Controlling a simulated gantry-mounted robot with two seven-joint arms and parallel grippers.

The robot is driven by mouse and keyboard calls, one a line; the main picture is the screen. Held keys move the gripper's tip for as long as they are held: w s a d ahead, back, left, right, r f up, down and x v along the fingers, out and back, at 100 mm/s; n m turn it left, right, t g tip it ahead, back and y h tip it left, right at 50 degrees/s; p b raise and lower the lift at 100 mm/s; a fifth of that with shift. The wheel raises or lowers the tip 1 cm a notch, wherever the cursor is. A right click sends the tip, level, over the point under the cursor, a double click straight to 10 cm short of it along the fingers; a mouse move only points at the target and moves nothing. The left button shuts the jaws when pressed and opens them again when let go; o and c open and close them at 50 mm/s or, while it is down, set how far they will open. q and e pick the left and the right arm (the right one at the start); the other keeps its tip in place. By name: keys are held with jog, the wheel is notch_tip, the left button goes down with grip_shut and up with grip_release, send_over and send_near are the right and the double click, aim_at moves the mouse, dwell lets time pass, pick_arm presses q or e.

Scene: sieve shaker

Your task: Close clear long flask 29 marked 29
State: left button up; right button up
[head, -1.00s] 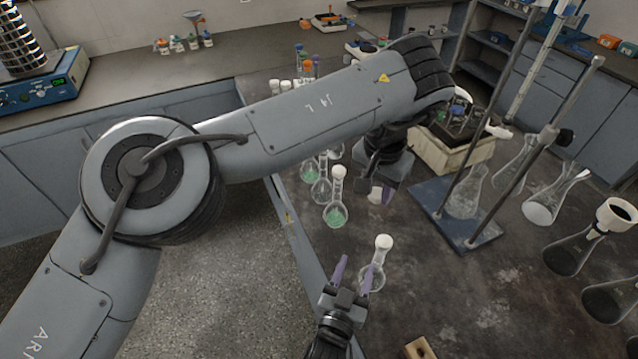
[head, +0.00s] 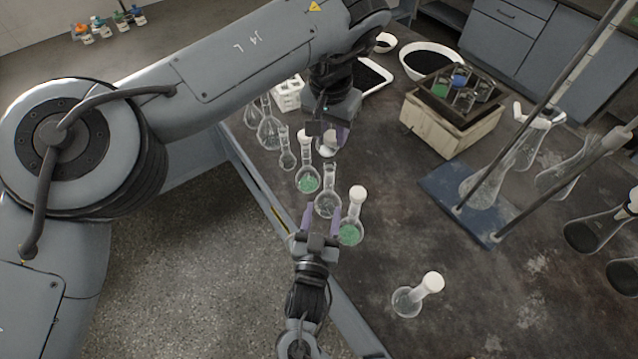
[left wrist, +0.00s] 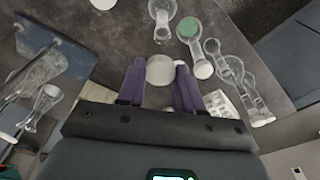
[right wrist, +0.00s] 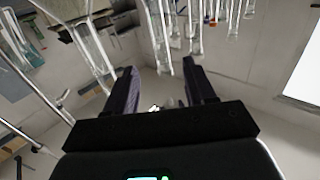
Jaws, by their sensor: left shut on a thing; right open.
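My left gripper (head: 330,136) is shut on a white stopper (head: 327,149). The stopper's round end shows between the purple fingers in the left wrist view (left wrist: 160,70). Below it, a clear long-necked flask (head: 328,205) without a visible stopper stands upright between two flasks with green contents. My right gripper (head: 321,214) is open, with its purple fingers low around or just before this clear flask; I cannot tell which. The number 29 is not readable on any flask.
A white-stoppered green flask (head: 350,233) stands close right of my right gripper. Another green flask (head: 307,182) and several clear flasks stand behind. A blue stand base (head: 458,205) and a wooden box (head: 445,135) are to the right.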

aim_at(328, 183)
dwell(0.5)
jog(key=shift+w+d, duration=0.25)
jog(key=shift+w, duration=1.75)
jog(key=shift+w+d, duration=0.2)
jog(key=shift+w, duration=1.8)
jog(key=shift+w+d, duration=0.25)
jog(key=shift+w, duration=1.75)
grip_shut()
